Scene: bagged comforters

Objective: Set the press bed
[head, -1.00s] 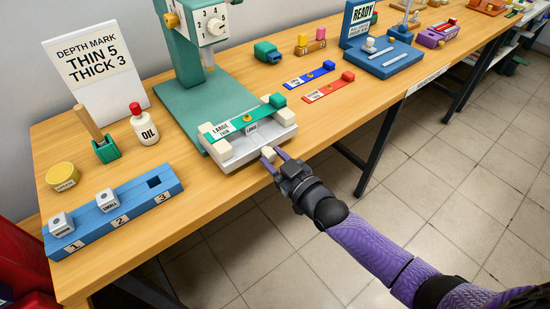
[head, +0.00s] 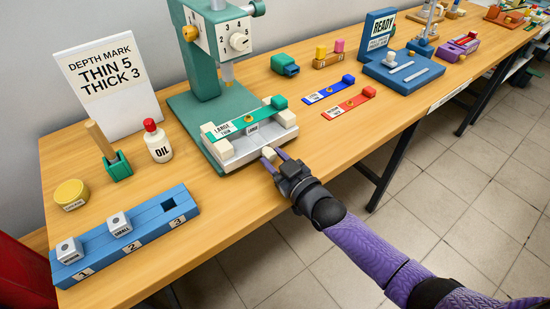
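The green press (head: 195,112) stands on the wooden bench, with a white numbered dial (head: 238,40) on its head. Its pale grey bed (head: 232,160) carries a green strip (head: 241,121) labelled LARGE THIN, lying across cream blocks with a small LARGE label beside it. A cream knob (head: 269,154) sticks out at the bed's front. My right gripper (head: 273,157) reaches in from the lower right, its two fingers on either side of this knob and seemingly closed on it. A sign (head: 108,80) reads DEPTH MARK, THIN 5, THICK 3. My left gripper is out of view.
A blue rack (head: 128,240) numbered 1 to 3 holds cubes in slots 1 and 2; slot 3 is empty. An oil bottle (head: 157,142) stands left of the press. Blue (head: 329,90) and red (head: 348,103) strips and a blue READY stand (head: 402,70) lie right.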

